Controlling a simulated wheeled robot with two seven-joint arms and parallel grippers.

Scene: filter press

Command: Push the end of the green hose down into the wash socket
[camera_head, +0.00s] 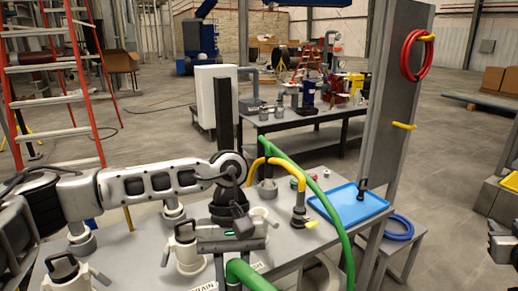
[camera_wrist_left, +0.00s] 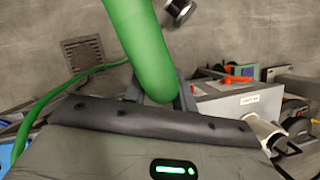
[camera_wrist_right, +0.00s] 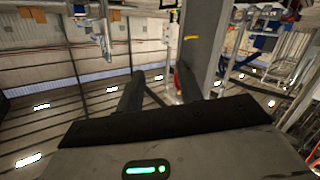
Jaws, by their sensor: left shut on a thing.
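The green hose (camera_head: 348,258) arches over the grey table and hangs past its front edge. My left gripper (camera_head: 230,266) is shut on a thick green length (camera_head: 247,276) of it at the table's front edge. In the left wrist view, the green hose (camera_wrist_left: 145,50) runs between my left gripper's fingers (camera_wrist_left: 160,95); its rounded lower part shows there. I cannot make out the wash socket for certain; a label partly covered by my left gripper and the hose sits at the front edge. My right gripper (camera_head: 505,242) is at the right picture edge; its fingers (camera_wrist_right: 162,90) look apart and empty.
White fittings with black handles (camera_head: 187,250) stand on the table (camera_head: 125,250). A yellow curved pipe (camera_head: 272,163), a blue tray (camera_head: 350,205) and a grey upright panel (camera_head: 397,100) with a red hose coil (camera_head: 408,55) stand behind and to the right. A blue coil (camera_head: 398,228) lies on a low stand.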

